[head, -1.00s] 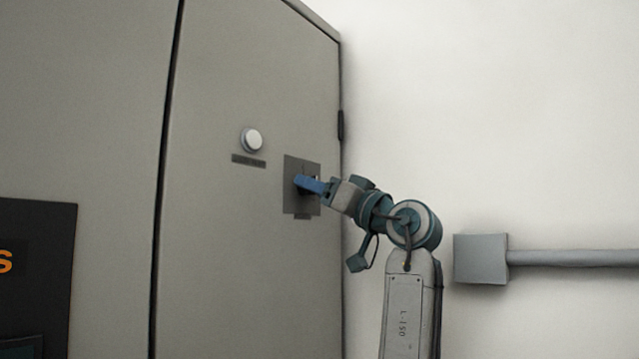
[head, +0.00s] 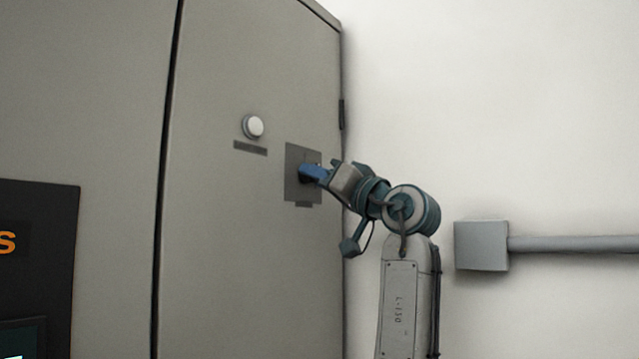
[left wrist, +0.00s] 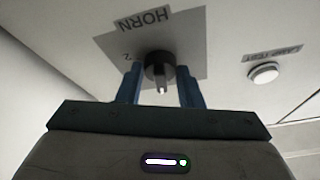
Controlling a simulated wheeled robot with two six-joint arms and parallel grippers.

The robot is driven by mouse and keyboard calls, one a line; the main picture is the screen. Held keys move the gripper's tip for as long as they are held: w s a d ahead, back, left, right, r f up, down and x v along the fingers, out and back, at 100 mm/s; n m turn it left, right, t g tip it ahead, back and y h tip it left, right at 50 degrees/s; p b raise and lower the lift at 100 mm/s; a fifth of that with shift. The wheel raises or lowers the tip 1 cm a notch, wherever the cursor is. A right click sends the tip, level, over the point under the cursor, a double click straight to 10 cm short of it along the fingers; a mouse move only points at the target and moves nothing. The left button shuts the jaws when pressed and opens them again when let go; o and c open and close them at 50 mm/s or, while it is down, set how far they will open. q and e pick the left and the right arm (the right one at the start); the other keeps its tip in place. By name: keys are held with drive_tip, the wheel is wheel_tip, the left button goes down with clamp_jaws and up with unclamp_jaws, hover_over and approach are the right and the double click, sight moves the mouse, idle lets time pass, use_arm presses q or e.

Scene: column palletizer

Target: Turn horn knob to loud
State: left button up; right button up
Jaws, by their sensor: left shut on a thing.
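The horn knob (left wrist: 158,68) is a dark round knob with a pale pointer mark, on a grey square plate (left wrist: 190,45) labelled HORN. A "2" shows beside the knob. In the left wrist view my left gripper (left wrist: 160,84) has one blue finger on each side of the knob, shut on it. In the head view the plate (head: 303,192) is on the cabinet door, and my left gripper (head: 306,172) reaches it from the right and covers the knob. The other position marks and the exact setting cannot be read. My right gripper is not in view.
A white round lamp-test button (head: 253,127) sits on the door left of the plate; it also shows in the left wrist view (left wrist: 264,73). A dark panel (head: 40,240) is at far left. A grey wall box with conduit (head: 482,245) is at right.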

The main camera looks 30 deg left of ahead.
use_arm(q)
drive_tip(key=shift+s+r+m+t+h+b, duration=0.1)
drive_tip(key=shift+r+m+t+h+b, duration=0.65)
drive_tip(key=shift+m, duration=3.3)
drive_tip(key=shift+s+f+m+t+h+b, duration=0.25)
drive_tip(key=shift+m+h+b, duration=1.2)
drive_tip(key=shift+m, duration=2.55)
drive_tip(key=shift+r+m+t+h+b, duration=0.35)
drive_tip(key=shift+m+h, duration=1.35)
drive_tip(key=shift+m, duration=2.35)
drive_tip(key=shift+f, duration=0.15)
drive_tip(key=o, duration=0.9)
drive_tip(key=shift+o, duration=0.4)
